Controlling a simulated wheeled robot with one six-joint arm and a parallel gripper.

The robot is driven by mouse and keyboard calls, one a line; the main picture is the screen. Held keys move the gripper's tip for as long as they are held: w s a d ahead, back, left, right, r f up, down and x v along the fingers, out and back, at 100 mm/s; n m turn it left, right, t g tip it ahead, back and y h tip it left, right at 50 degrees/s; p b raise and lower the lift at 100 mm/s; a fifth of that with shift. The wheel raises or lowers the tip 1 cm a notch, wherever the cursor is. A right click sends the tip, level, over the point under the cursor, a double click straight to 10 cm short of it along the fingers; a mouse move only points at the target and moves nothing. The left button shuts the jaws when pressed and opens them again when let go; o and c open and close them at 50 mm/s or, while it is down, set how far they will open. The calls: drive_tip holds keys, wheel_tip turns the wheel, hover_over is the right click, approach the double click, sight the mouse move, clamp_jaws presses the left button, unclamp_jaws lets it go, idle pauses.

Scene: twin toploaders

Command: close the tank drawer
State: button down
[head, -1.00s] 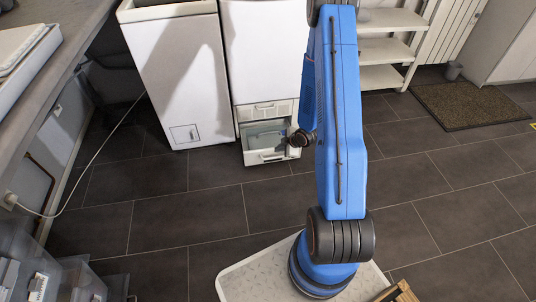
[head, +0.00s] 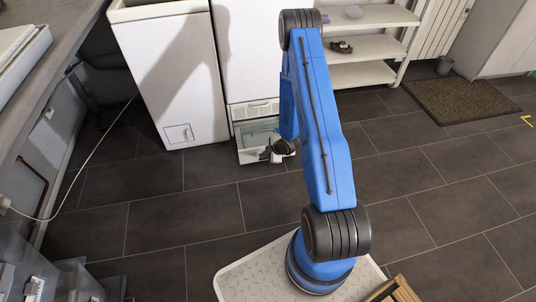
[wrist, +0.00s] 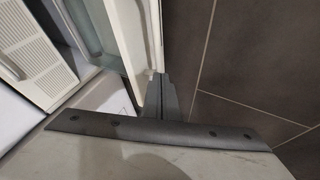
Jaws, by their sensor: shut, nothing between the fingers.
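The tank drawer (head: 246,157) is a white bin low on the right-hand white machine (head: 252,55), and it stands pulled out above the floor. Its inside looks pale and glassy. My gripper (head: 264,155) is at the drawer's front, covering part of it in the head view. In the wrist view the shut, empty grey fingers (wrist: 160,88) lie along the white drawer front (wrist: 122,35), on its floor side. I cannot tell whether they touch it. The white vent grille (wrist: 38,68) shows beyond the drawer.
A second white toploader (head: 170,80) stands to the left. A counter (head: 50,60) runs along the left side, with a cable hanging near it. White shelves (head: 362,75) and a brown mat (head: 460,102) are at the back right. The tiled floor before the machines is clear.

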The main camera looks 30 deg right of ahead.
sight(258, 151)
drive_tip(key=shift+w+d+r, duration=0.1)
drive_tip(key=shift+w+d, duration=0.2)
drive_tip(key=shift+w, duration=0.65)
drive_tip(key=shift+w+d+r, duration=0.1)
drive_tip(key=shift+w+d, duration=0.15)
drive_tip(key=shift+w, duration=0.65)
drive_tip(key=shift+w, duration=0.1)
